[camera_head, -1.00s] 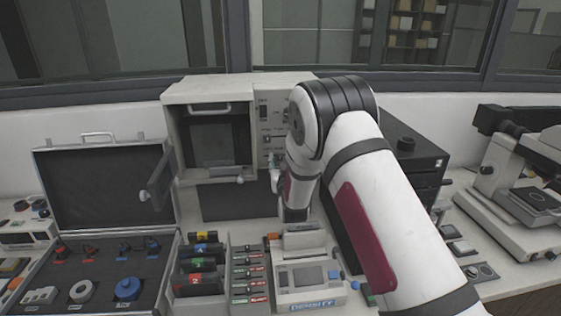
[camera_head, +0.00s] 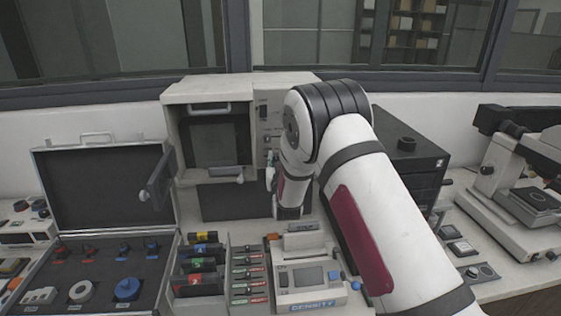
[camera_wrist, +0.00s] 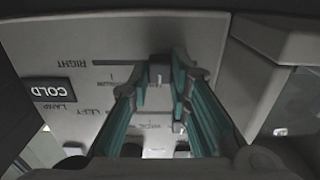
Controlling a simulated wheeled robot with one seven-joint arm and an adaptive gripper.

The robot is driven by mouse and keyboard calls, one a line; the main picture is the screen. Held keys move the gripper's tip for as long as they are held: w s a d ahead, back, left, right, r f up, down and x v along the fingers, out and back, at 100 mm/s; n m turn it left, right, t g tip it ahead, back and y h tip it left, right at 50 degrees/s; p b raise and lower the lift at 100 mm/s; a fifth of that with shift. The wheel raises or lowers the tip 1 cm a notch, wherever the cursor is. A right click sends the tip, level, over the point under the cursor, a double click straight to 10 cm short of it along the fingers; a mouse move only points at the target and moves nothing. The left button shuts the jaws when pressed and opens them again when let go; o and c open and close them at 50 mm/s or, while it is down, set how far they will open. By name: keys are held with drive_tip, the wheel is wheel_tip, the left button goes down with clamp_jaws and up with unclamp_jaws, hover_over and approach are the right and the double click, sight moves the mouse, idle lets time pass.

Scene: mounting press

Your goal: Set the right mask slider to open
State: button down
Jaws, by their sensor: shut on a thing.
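The upside-down word RIGHT is printed beside that slot. In the head view the slider is hidden behind my arm, which reaches to the control panel (camera_head: 265,112) of the press.
The press (camera_head: 205,90) has an open window with a handle and a swung-out door (camera_head: 158,180). A dark box (camera_head: 415,160) stands right of my arm. An open case (camera_head: 100,190), colored cartridges (camera_head: 200,264) and a density meter (camera_head: 305,280) crowd the counter.

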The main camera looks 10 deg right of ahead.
sight(265, 155)
drive_tip(key=shift+a, duration=1.5)
drive_tip(key=c, duration=1.5)
unclamp_jaws()
drive_tip(key=shift+a, duration=0.1)
